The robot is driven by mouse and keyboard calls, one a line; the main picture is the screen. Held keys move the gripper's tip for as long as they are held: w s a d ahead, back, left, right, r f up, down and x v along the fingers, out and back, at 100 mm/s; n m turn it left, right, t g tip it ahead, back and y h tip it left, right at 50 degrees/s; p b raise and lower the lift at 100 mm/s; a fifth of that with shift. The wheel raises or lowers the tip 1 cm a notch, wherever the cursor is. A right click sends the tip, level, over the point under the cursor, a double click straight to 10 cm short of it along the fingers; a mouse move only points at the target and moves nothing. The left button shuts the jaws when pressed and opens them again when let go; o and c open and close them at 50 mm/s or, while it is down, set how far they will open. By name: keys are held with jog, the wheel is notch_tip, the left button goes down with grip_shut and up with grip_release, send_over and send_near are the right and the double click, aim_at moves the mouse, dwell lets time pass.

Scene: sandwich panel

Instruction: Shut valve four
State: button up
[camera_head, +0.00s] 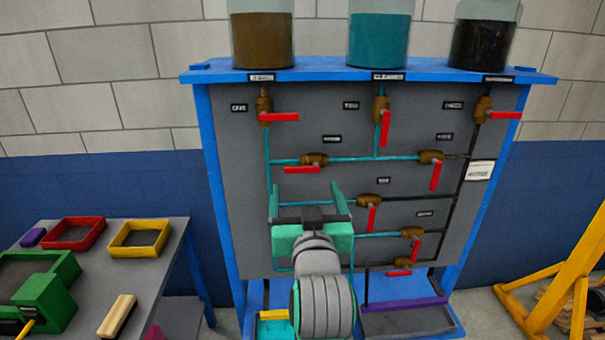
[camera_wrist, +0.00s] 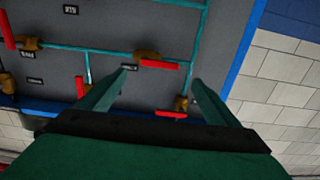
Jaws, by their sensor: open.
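The valve I take for valve four is a brass body (camera_head: 314,159) on a horizontal teal pipe, with a red handle (camera_head: 302,170) lying along the pipe and pointing left. The label above it is too small to read surely. In the wrist view, which is upside down, its handle (camera_wrist: 158,65) shows between and beyond my two fingers. My gripper (camera_head: 306,188) is open and empty, just below that handle in the head view; it also shows in the wrist view (camera_wrist: 160,78). I cannot tell the remaining gap to the panel, and no contact is clear.
Valve one (camera_head: 265,112) is above left, valve two (camera_head: 380,110) above right, and another valve (camera_head: 432,158) to the right. Pipes run close around my fingers. Jars stand on the blue frame (camera_head: 320,75). A table with trays (camera_head: 140,250) is at left.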

aim_at(303, 171)
jog(key=w, duration=0.9)
jog(key=shift+d, duration=0.1)
jog(key=c, duration=1.5)
jog(key=shift+w, duration=0.1)
jog(key=shift+c, duration=0.2)
